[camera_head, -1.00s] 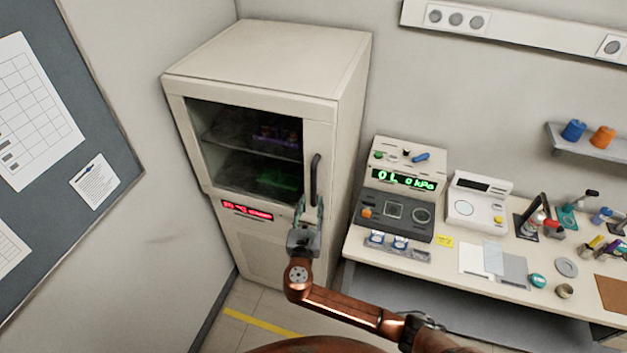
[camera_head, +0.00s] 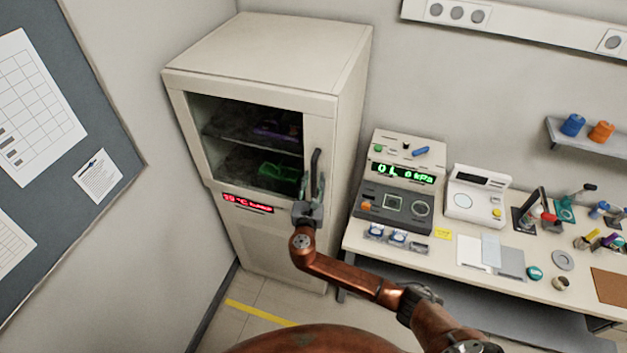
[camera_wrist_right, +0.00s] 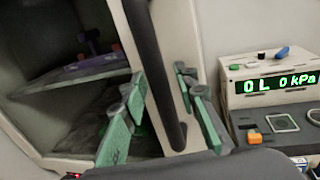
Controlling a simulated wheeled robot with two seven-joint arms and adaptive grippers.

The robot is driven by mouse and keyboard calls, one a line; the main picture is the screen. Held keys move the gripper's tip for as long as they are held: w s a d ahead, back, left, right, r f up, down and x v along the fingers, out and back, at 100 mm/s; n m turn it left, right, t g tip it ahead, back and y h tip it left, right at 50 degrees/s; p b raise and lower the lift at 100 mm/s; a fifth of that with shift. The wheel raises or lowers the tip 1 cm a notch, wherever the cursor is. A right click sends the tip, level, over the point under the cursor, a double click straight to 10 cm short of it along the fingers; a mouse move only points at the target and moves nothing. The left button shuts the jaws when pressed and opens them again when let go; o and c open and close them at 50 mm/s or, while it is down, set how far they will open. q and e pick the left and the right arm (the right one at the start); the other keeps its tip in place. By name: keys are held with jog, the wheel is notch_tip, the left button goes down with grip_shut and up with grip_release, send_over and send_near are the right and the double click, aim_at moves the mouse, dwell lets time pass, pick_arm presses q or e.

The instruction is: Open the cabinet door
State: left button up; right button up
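The cream cabinet (camera_head: 268,60) stands in the corner, its glass-fronted door (camera_head: 319,133) looking shut. The upright black door handle (camera_head: 316,165) is on the door's right side; it also shows large in the right wrist view (camera_wrist_right: 152,70). My right gripper (camera_head: 313,186) is at the lower part of the handle. In the right wrist view its green-padded fingers (camera_wrist_right: 157,95) are spread, one on each side of the handle, with gaps visible. Whether either pad touches the handle is unclear. My left gripper is not in view.
Right of the cabinet, a bench (camera_head: 440,262) carries a pressure device (camera_head: 395,200), a white scale (camera_head: 476,197) and several small tools. A noticeboard (camera_head: 88,130) hangs on the left wall. Floor in front of the cabinet is clear, with a yellow line (camera_head: 262,314).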

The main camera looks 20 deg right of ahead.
grip_shut()
jog(key=shift+a, duration=0.1)
dwell(0.4)
